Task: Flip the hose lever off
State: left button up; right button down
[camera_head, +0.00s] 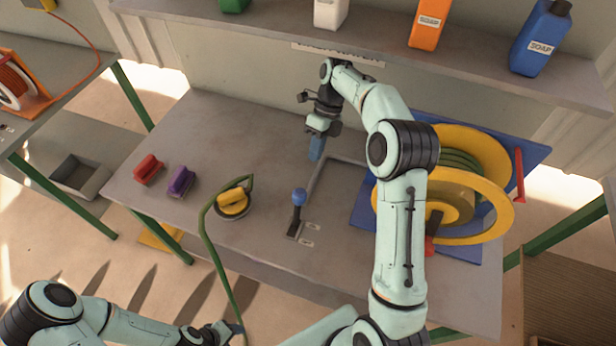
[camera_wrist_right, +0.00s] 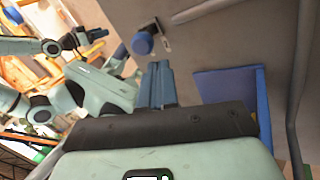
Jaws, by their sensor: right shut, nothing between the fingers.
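The hose lever (camera_head: 297,214) stands on the table with a round blue knob (camera_head: 299,197) on a dark stem and base. Two small labels sit beside its base; their text is too small to read. The knob also shows in the right wrist view (camera_wrist_right: 143,42), just beyond the fingertips. My right gripper (camera_head: 316,152) is shut and empty, its blue fingers pointing down behind the lever, apart from the knob. The fingers lie together in the wrist view. My left gripper (camera_head: 222,334) is at the bottom edge by the green hose; its fingers are unclear.
A yellow hose reel (camera_head: 484,221) with green hose stands at the right. A green hose (camera_head: 205,233) runs from a yellow nozzle (camera_head: 233,203) over the table's front edge. Red (camera_head: 149,170) and purple (camera_head: 181,182) brushes lie at the left. A shelf (camera_head: 270,33) with bottles hangs behind.

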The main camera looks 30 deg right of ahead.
jog(key=x, duration=1)
dwell(0.4)
